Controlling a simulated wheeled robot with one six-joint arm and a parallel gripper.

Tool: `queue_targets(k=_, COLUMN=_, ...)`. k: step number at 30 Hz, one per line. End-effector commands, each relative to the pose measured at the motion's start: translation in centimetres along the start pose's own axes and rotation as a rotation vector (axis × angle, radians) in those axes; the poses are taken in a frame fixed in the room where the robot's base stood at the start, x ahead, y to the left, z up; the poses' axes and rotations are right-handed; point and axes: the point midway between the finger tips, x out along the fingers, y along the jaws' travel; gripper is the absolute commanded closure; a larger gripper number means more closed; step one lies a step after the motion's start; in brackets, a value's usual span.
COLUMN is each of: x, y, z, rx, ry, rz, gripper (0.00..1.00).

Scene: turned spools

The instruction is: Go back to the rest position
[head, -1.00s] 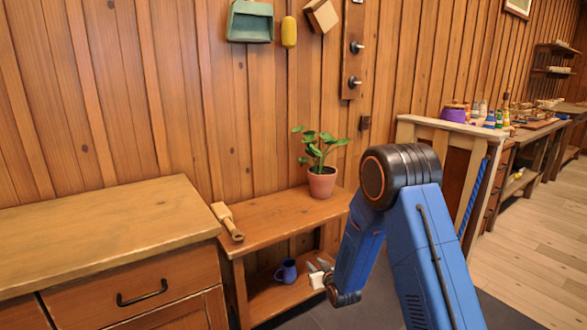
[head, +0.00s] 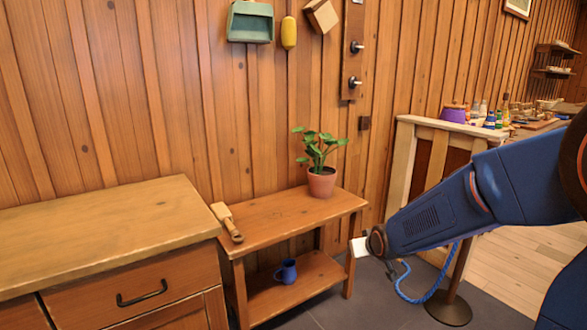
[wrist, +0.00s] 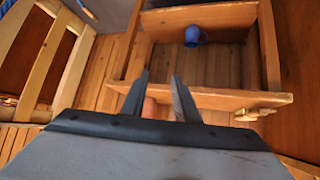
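My gripper shows in the wrist view (wrist: 158,82), with its two dark fingers apart and nothing held between them. In the head view my blue arm reaches in from the right, and its end is to the right of the small wooden shelf unit (head: 265,232). The fingers cannot be made out there. A blue mug (head: 286,271) stands on the lower board of the unit, apart from my gripper. The mug also shows in the wrist view (wrist: 192,36), beyond the fingertips.
A potted plant (head: 321,181) and a wooden tool (head: 227,221) are on the unit's top. A wooden cabinet (head: 100,225) stands at left. At right, a post base (head: 448,308) with a blue rope (head: 412,297) stands close to my arm.

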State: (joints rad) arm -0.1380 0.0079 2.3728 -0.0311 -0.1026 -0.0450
Motion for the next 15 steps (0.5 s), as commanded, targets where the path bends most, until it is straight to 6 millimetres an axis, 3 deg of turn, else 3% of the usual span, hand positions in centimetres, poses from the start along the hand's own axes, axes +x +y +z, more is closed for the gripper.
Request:
queue_targets(k=1, x=-1.7, y=0.4, z=0.1, rx=0.007, ry=-0.012, rz=0.005, gripper=0.72)
queue_targets(k=15, x=-15.5, y=2.4, z=5.5, rx=0.075, ry=-0.185, rz=0.039, gripper=0.72)
